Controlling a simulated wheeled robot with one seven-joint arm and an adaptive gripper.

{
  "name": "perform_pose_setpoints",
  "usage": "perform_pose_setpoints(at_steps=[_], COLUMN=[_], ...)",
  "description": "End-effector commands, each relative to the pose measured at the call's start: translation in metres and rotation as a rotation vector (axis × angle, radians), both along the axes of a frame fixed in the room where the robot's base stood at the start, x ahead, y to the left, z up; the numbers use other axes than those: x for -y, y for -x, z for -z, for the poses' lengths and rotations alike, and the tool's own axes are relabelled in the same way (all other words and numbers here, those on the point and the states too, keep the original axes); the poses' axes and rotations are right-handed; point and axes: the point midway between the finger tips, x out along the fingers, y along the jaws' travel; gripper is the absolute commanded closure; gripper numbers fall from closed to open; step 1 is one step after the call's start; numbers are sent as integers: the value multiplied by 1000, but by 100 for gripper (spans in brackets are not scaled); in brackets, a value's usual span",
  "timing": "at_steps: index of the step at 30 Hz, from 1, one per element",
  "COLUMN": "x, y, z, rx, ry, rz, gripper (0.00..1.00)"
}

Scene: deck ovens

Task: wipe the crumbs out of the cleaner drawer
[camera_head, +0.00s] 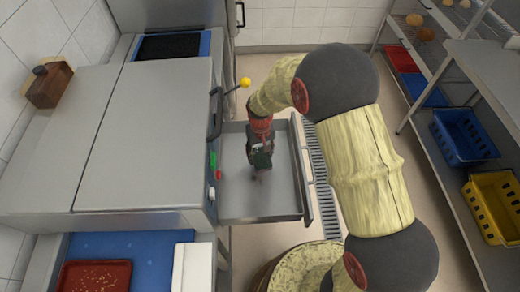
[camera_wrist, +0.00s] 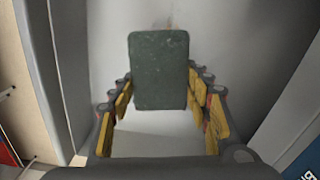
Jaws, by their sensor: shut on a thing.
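A grey metal drawer (camera_head: 235,200) stands pulled out from the front of the steel oven. My gripper (camera_head: 261,150) points down into it and is shut on a dark green pad (camera_head: 262,160). In the wrist view the pad (camera_wrist: 160,70) sits upright between the yellow-lined fingers of my gripper (camera_wrist: 160,92), over the drawer's pale floor (camera_wrist: 235,65). A faint brownish smear of crumbs (camera_wrist: 176,14) shows just beyond the pad. I cannot tell whether the pad touches the floor. My arm and gripper hide part of the drawer.
The steel oven (camera_head: 150,140) stands left, with a yellow-knobbed lever (camera_head: 244,83) near the drawer's back. A red tray (camera_head: 95,278) lies on a blue surface at lower left. A blue crate (camera_head: 463,138) and yellow crate (camera_head: 493,205) stand on the right shelving.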

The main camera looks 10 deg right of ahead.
Motion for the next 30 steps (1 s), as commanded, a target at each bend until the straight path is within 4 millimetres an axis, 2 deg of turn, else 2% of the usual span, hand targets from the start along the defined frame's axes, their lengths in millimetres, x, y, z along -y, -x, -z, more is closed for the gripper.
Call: perform_pose_setpoints(at_steps=[3, 8, 25, 30], x=[1, 2, 2, 7], y=[-2, -4, -3, 5], z=[-14, -22, -21, -20], rx=[1, 0, 0, 1], ry=[0, 0, 0, 0], rz=[1, 1, 1, 4], gripper=[69, 69, 69, 69])
